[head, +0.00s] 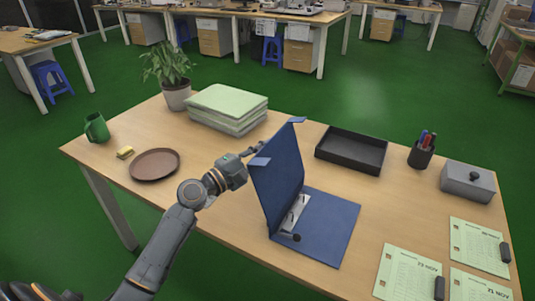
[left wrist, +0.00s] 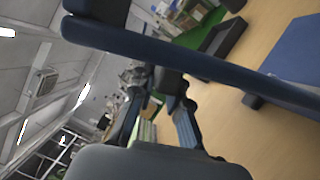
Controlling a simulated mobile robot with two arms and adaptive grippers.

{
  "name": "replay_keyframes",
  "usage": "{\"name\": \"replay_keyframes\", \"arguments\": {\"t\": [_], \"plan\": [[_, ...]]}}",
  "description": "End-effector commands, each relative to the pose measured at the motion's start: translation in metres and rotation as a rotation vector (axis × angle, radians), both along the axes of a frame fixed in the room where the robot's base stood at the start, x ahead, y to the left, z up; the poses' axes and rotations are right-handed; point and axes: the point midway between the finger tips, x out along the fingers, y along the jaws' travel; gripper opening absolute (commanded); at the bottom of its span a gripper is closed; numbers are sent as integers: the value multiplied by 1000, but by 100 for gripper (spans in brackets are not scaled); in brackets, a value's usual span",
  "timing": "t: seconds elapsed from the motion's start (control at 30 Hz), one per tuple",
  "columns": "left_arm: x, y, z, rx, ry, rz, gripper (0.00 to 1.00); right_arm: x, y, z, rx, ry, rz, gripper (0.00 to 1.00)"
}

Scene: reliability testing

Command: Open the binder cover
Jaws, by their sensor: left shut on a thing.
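The blue binder (head: 330,228) lies on the wooden table with its cover (head: 278,178) standing raised, nearly upright. Its metal ring mechanism (head: 295,213) shows on the flat inner side. My left gripper (head: 255,155) comes from the left and is shut on the cover near its left side; the fingertips are partly hidden. In the left wrist view the cover (left wrist: 200,62) shows edge-on as a dark blue band across the fingers. Part of the binder's flat side (left wrist: 300,52) shows at the right there. My right gripper is in neither view.
Left of the binder are a brown plate (head: 154,164), a sponge (head: 125,152), a green mug (head: 97,128), a plant (head: 173,78) and stacked green folders (head: 228,108). A black tray (head: 351,151), pen cup (head: 421,153), grey box (head: 467,182) and papers (head: 408,272) are right.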

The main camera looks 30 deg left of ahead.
Motion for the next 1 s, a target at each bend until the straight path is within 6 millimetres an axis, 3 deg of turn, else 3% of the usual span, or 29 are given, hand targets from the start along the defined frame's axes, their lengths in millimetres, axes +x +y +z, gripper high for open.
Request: {"name": "replay_keyframes", "arguments": {"t": [0.37, 0.4, 0.5, 0.53, 0.83, 1.0], "plan": [[0, 1, 0, -5, -1, 3, 0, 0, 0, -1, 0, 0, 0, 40], [0, 1, 0, -5, -1, 3, 17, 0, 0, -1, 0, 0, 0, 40], [0, 1, 0, -5, -1, 3, 38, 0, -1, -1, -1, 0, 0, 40], [0, 1, 0, -5, 0, 2, 40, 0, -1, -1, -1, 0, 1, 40], [-1, 1, 0, -4, 0, 1, 40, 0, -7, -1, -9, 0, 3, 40], [-15, 7, -4, -5, 3, 1, 40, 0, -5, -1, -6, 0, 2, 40]]}}
